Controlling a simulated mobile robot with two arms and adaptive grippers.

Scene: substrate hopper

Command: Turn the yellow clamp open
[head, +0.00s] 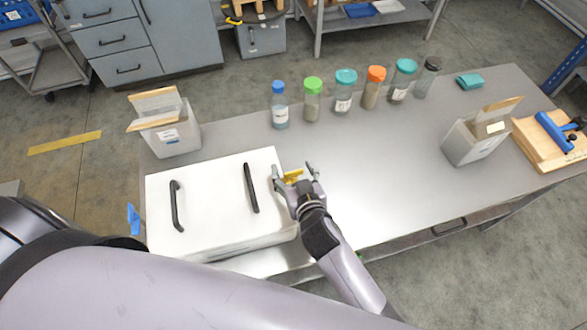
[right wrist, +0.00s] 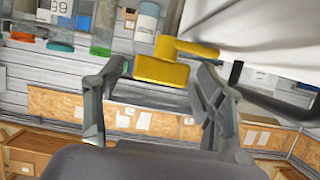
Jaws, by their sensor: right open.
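The yellow clamp (head: 291,175) is at the right side of the white box (head: 215,180), which has two black handles on top. It also shows in the right wrist view (right wrist: 163,66), a yellow block with a bar reaching toward the white box side. My right gripper (head: 295,170) is open at the clamp, with one finger on each side of it. In the right wrist view my right gripper (right wrist: 155,78) shows a gap between the fingers, with the clamp at the tips; I cannot tell whether they touch it. My left gripper is out of view.
Several jars with coloured lids, one teal-lidded (head: 344,93), stand along the table's back edge. Lidded bins stand at the left (head: 172,135) and right (head: 470,143). A blue piece (head: 133,219) sits at the white box's left side.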

